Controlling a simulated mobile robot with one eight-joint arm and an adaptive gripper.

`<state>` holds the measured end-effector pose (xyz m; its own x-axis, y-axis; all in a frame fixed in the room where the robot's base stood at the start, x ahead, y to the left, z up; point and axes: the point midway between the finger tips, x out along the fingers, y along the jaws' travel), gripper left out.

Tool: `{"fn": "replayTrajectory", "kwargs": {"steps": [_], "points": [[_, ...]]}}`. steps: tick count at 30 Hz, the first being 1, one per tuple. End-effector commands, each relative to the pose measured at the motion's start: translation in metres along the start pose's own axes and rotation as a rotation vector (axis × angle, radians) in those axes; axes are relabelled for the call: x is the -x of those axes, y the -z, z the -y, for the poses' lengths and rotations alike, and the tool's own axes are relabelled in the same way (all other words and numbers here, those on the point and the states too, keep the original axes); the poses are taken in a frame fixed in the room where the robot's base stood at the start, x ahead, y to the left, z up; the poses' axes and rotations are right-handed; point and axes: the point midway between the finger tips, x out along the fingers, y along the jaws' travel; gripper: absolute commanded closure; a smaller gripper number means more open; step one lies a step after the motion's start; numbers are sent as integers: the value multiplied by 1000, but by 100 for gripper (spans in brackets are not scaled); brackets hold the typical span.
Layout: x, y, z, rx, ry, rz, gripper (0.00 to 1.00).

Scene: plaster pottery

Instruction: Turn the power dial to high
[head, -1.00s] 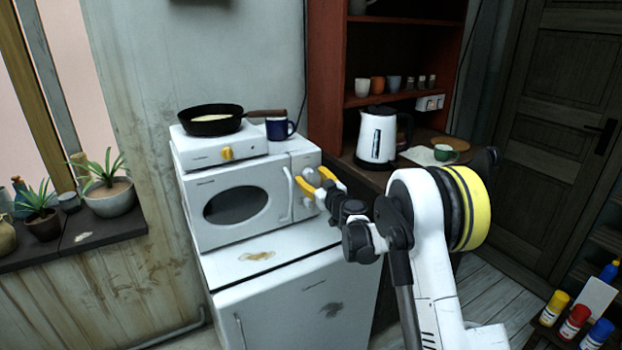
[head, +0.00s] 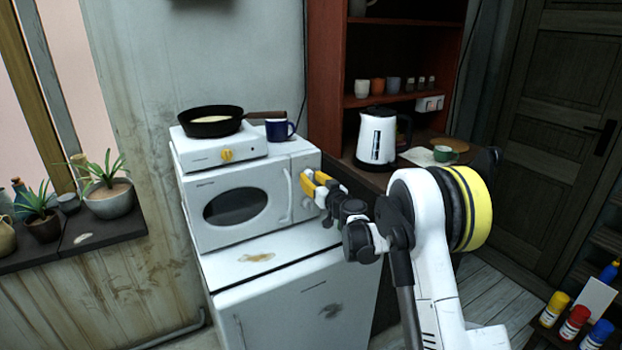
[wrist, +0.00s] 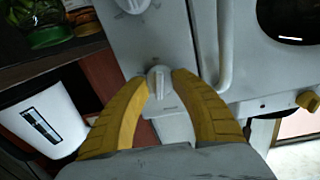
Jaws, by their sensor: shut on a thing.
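The white microwave (head: 260,185) stands on a white fridge-like cabinet and has an oval dark window and a vertical handle. My gripper (head: 310,185) is at the control panel right of the handle. In the wrist view, which is turned upside down, my yellow fingers (wrist: 160,82) are shut on a round white dial (wrist: 159,90) with a raised grip bar. A second white dial (wrist: 133,4) shows partly at the top edge. Dial markings are too small to read, so I cannot tell the setting. In the head view, my fingers largely hide the dials.
A white hot plate (head: 205,150) with a black pan (head: 213,129) stands on the microwave, beside a blue mug (head: 279,130). A white kettle (head: 377,138) and a green cup (head: 443,153) stand on the shelf counter to the right. The microwave handle (wrist: 208,50) is close to my fingers.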

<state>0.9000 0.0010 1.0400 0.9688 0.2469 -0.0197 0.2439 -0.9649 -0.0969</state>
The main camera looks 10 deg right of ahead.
Motion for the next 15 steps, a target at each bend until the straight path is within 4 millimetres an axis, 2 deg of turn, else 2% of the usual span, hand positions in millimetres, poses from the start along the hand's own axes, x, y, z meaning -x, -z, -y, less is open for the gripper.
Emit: {"fn": "replayTrajectory", "kwargs": {"steps": [15], "points": [[0, 1, -1, -487, 7, 32, 99]]}}
